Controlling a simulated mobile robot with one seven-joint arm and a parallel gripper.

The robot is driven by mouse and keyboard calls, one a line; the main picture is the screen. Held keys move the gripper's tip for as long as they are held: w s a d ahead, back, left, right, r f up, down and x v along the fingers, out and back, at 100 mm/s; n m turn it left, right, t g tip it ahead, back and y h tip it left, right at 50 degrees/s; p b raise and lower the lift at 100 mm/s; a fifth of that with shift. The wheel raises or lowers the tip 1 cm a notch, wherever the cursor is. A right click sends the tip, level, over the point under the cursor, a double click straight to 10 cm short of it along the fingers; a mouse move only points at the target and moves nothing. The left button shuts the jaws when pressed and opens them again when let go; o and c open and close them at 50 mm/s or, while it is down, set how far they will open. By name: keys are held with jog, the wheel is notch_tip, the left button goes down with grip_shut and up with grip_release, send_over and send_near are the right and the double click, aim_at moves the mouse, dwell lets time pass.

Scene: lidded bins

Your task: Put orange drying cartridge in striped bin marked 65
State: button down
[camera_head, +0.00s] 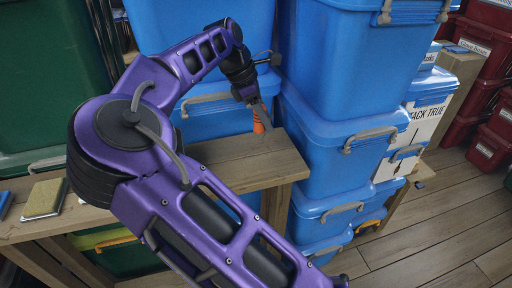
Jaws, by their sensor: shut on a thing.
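The orange drying cartridge (259,126) is small and hangs below the end of my purple arm, over the right part of a wooden bench. My gripper (256,107) is dark and points down; it is shut on the cartridge. The fingers are too small and dark to show in detail. I cannot see a striped bin marked 65 in this view.
Blue lidded bins (340,110) are stacked right of the wooden bench (235,161). A green bin (48,80) stands at the left. Dark red bins (483,60) stand far right. The wooden floor (430,225) is clear at lower right.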

notch_tip(320, 180, down, 8)
jog(key=shift+s+f+b, duration=0.1)
jog(key=shift+f+b, duration=0.15)
jog(key=shift+b, duration=0.4)
jog(key=shift+f, duration=0.1)
jog(key=c, duration=0.9)
grip_release()
jog(key=shift+f, duration=0.1)
jog(key=o, duration=0.4)
